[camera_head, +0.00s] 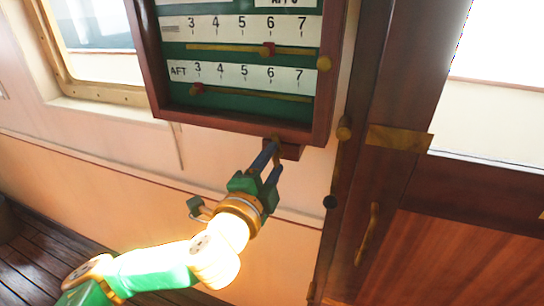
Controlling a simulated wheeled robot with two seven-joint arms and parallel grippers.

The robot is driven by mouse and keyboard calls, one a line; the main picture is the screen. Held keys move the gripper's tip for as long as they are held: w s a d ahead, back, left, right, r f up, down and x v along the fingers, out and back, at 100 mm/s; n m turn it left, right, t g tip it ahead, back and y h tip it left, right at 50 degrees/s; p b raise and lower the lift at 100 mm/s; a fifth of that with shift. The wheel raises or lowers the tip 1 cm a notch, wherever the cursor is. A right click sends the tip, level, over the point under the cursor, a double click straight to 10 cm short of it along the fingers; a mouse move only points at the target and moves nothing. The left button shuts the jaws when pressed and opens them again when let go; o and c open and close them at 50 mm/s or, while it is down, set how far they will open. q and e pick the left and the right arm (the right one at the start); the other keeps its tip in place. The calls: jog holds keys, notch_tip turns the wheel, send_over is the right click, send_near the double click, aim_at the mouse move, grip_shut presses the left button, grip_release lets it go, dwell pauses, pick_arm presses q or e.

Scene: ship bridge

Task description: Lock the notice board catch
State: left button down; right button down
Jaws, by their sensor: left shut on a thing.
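The notice board (237,120) is a dark red wooden frame with a green back and numbered white strips, fixed to the wall at the top middle. Its catch (279,145) is a small brass piece at the bottom edge of the frame, in front of a small dark red block (292,152). My left gripper (273,156) reaches up from below, and its fingers are shut on the catch. The fingertips partly hide the catch, so its exact position is hard to tell. My right gripper is not in view.
A wooden door (470,255) with a brass handle (368,232) is at the lower right. A window is at the upper left. The wall below the board is clear.

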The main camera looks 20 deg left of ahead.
pick_arm(q)
jog(key=shift+m+p, duration=0.55)
jog(key=shift+m, duration=1.05)
jog(key=shift+c, duration=1.8)
grip_release()
